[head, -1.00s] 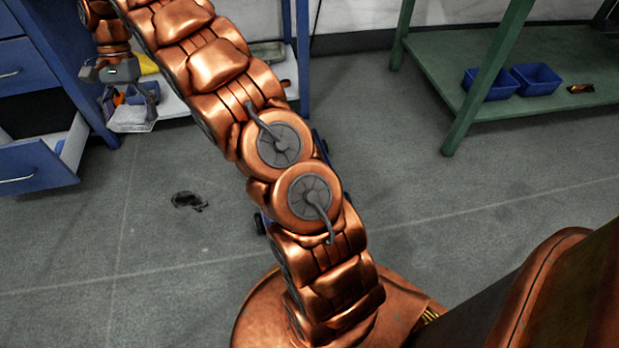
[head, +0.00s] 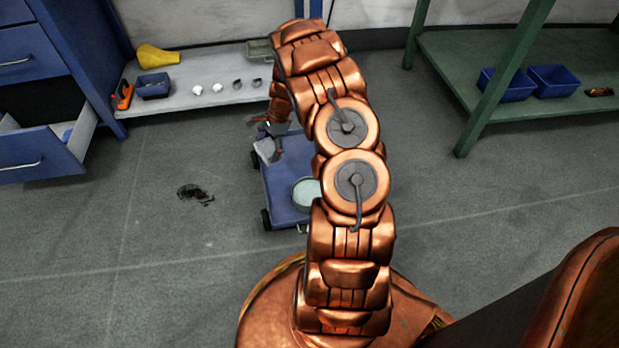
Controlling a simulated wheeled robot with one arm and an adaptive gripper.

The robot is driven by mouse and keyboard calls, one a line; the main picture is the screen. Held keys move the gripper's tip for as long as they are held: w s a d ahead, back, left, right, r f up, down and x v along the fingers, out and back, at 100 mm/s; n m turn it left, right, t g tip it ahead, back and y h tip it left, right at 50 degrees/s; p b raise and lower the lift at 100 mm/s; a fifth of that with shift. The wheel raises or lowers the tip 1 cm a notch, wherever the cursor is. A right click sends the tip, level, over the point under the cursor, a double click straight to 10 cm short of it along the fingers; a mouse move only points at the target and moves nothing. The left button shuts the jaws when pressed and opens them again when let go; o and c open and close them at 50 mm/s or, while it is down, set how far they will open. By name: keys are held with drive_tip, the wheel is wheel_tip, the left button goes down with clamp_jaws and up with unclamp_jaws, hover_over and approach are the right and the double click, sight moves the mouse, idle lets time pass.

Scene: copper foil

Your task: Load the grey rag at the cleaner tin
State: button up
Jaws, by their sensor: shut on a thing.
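My gripper (head: 268,133) is small in the head view, over the far left part of a low blue cart (head: 284,196). It is shut on the grey rag (head: 268,151), which hangs below the fingers. I cannot tell whether the rag touches the cart top. A round tin (head: 306,192) with a pale greenish top, perhaps the cleaner tin, stands on the cart nearer to me. My arm hides its right side and much of the cart's right part. The gripper and rag are apart from the tin, beyond it and to its left.
A low shelf (head: 210,74) at the back holds a yellow object (head: 158,55), a blue bin (head: 153,86), an orange tool (head: 124,95) and several small items. An open drawer (head: 50,150) juts out at left. A green bench (head: 540,75) stands at right. A dark stain (head: 195,193) marks the floor.

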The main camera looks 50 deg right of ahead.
sight(306, 193)
drive_tip(key=shift+s+d+f+m+t+h+b, duration=0.2)
drive_tip(key=shift+s+d+f+m+b, duration=0.75)
drive_tip(key=shift+s+f, duration=1.45)
drive_tip(key=shift+s+d+f+m+t+b, duration=0.35)
drive_tip(key=shift+s+d+f, duration=1.15)
drive_tip(key=shift+f, duration=1.55)
drive_tip(key=shift+s+d+f+m+t+h+b, duration=0.15)
drive_tip(key=shift+s+d+f+m+b, duration=0.7)
drive_tip(key=shift+s+f, duration=1.6)
drive_tip(key=shift+w+d+f+n, duration=0.1)
drive_tip(key=shift+w+f+n, duration=0.2)
drive_tip(key=shift+f, duration=0.1)
drive_tip(key=shift+f+p, duration=0.45)
drive_tip(key=shift+f, duration=0.15)
drive_tip(key=shift+r, duration=0.1)
wheel_tip(306, 193, up, 7)
drive_tip(key=p, duration=0.4)
